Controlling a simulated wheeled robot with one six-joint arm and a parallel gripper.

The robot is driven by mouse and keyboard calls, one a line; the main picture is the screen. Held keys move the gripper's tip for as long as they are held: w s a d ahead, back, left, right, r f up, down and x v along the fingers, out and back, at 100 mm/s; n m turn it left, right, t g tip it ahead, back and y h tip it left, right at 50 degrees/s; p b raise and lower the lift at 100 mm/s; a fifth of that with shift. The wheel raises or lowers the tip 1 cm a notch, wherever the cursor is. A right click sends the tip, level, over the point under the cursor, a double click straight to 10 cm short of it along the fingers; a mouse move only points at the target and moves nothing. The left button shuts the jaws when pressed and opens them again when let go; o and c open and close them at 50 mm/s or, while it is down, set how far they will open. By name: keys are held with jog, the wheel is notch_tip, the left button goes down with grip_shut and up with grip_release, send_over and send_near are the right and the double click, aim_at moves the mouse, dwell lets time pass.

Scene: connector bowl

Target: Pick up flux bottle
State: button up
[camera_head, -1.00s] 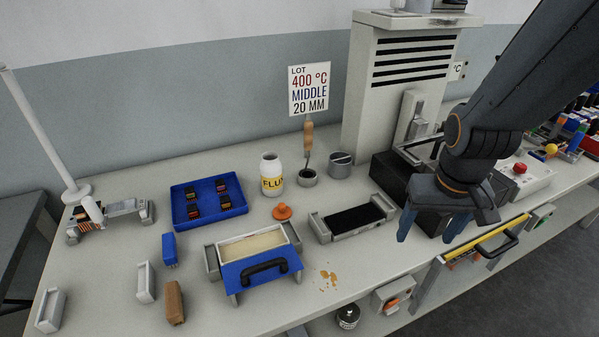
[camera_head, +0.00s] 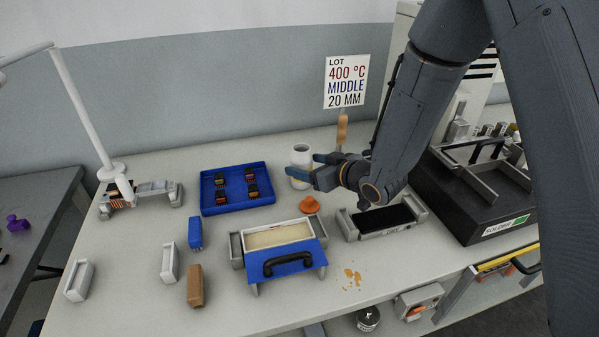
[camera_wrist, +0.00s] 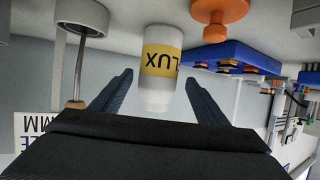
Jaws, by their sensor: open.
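The flux bottle (camera_head: 301,158) is white with a yellow label and stands upright on the bench, behind the orange cap-like piece. In the wrist view the bottle (camera_wrist: 160,72) appears upside down, with the label reading FLUX. There it lies between the two dark blue fingers of my gripper (camera_wrist: 162,92), which are spread with a gap on each side. I cannot tell how deep between the fingers it is.
An orange knobbed piece (camera_head: 309,204) stands close to the bottle. A blue tray (camera_head: 237,206) with dark connectors lies to the left, and a box with a blue front (camera_head: 283,267) is nearer. A wooden-handled tool (camera_head: 342,130) stands at right, by the lot sign (camera_head: 346,82).

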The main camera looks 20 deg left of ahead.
jog(key=shift+w+p+x, duration=0.2)
jog(key=shift+p+x, duration=1.1)
jog(key=shift+x, duration=2.4)
jog(key=shift+d, duration=0.1)
jog(key=c, duration=1.4)
jog(key=shift+o, duration=0.2)
jog(key=shift+r, duration=0.15)
